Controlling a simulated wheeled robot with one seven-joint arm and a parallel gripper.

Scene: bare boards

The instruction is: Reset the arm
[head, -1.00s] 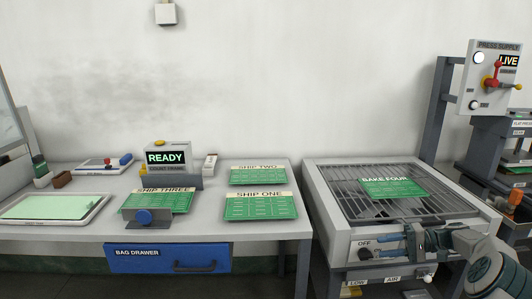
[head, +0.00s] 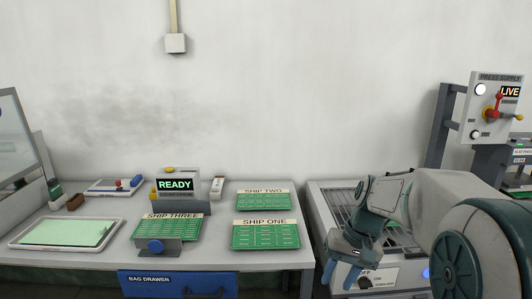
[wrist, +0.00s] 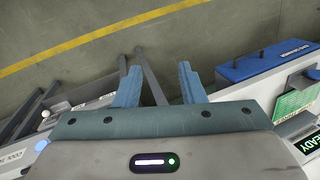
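My gripper (head: 344,268) hangs in front of the slatted machine at the right of the head view, fingers pointing down. In the wrist view my gripper (wrist: 158,88) has its two blue fingers spread apart with nothing between them, above the floor. My arm covers much of the slatted machine (head: 322,212), so the BAKE FOUR board is hidden.
The grey table (head: 80,253) holds boards SHIP ONE (head: 265,238), SHIP TWO (head: 262,203) and SHIP THREE (head: 182,228), the READY box (head: 176,186) and a pale green tray (head: 65,232). The blue BAG DRAWER (head: 175,284) is shut. A LIVE switch panel (head: 497,110) stands at right.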

